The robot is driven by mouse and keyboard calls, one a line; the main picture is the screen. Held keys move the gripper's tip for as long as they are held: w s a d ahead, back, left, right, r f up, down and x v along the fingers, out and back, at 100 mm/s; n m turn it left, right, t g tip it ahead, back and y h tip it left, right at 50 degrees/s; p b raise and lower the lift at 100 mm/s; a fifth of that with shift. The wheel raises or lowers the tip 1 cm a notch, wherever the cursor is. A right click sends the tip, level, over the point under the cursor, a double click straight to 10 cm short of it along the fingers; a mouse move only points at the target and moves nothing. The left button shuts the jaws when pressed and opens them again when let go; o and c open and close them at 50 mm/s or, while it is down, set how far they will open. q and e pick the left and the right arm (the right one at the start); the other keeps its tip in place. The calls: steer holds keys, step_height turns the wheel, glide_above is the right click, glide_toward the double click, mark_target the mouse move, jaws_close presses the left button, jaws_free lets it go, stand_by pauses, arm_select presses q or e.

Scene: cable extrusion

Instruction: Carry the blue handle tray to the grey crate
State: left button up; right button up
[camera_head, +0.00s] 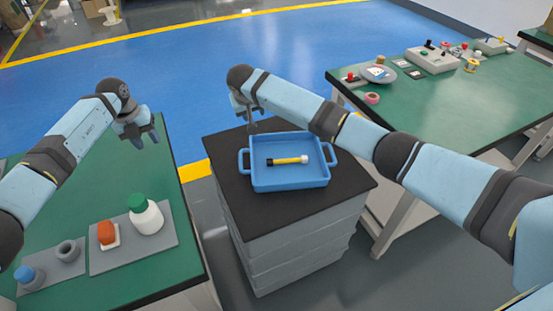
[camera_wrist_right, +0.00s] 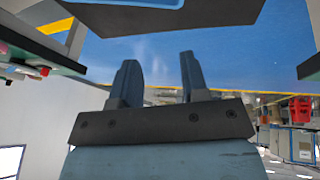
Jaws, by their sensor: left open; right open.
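The blue handle tray (camera_head: 258,183) rests on the black top (camera_head: 225,153) of a grey crate-like stack (camera_head: 300,245), with a handle at its left and right ends. A yellow-and-black cylinder with a white end (camera_head: 285,161) lies inside it. My right gripper (camera_head: 251,125) is open beside the tray's far left corner; I cannot tell whether it touches the tray. In the right wrist view its two fingers (camera_wrist_right: 158,75) stand apart with nothing between them. My left gripper (camera_head: 146,140) is open and empty above the left green table.
The left green table (camera_head: 120,285) holds a white bottle with a green cap (camera_head: 146,214), an orange item (camera_head: 106,232) and a blue-capped container (camera_head: 25,274). The right green table (camera_head: 440,110) carries tape rolls and boxes. Blue floor (camera_head: 190,90) lies open behind.

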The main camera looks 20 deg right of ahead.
steer(key=d+v, duration=0.1)
steer(key=v, duration=0.9)
steer(key=shift+s+r, duration=0.35)
steer(key=shift+r, duration=0.05)
steer(key=shift+a, duration=0.1)
